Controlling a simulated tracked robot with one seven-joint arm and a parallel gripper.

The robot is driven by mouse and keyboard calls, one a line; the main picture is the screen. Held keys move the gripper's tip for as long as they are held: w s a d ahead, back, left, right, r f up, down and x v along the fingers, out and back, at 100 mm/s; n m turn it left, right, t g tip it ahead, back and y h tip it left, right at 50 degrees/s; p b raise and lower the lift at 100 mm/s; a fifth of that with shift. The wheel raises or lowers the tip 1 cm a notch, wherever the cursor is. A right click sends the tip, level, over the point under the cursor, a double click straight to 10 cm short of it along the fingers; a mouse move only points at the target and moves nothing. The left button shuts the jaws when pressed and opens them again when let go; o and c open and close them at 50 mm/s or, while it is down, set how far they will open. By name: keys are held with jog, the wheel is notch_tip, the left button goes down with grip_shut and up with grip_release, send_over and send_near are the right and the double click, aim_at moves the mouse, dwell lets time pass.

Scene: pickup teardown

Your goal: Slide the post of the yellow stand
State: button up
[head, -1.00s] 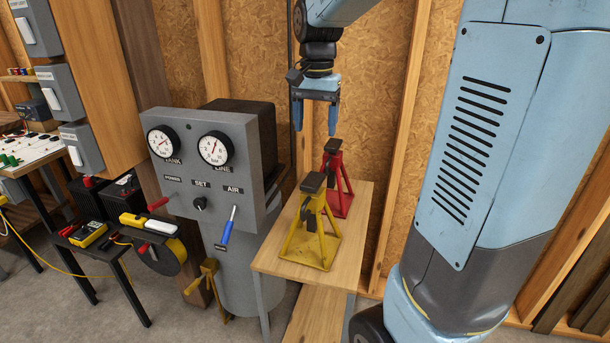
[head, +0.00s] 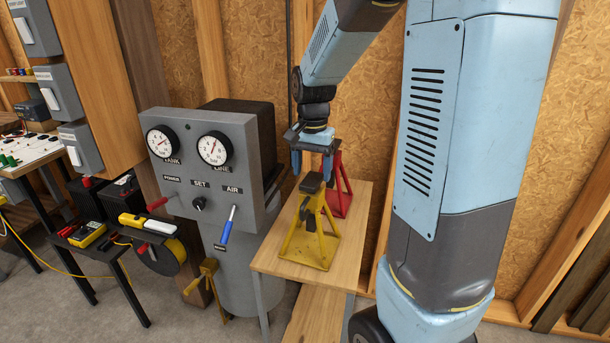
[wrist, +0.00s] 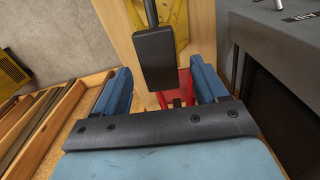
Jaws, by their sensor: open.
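The yellow stand (head: 318,248) stands upright on a small wooden table in the head view. Its post has a dark top pad (head: 312,183). My gripper (head: 312,167) points down just above and behind this pad, with its blue fingers apart and nothing held. In the wrist view the dark pad (wrist: 155,57) shows in the gap between the open fingers of my gripper (wrist: 159,70), with part of the yellow stand (wrist: 181,28) beyond. I cannot tell whether the pad is level with the fingertips. The lower post is partly hidden by the frame.
A red stand (head: 343,188) stands close behind the yellow one, partly hidden by my gripper, and also shows in the wrist view (wrist: 186,84). A grey gauge panel (head: 205,178) stands left of the wooden table (head: 266,262). The table's front right is clear.

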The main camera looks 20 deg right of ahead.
jog(key=shift+f, duration=0.85)
grip_shut()
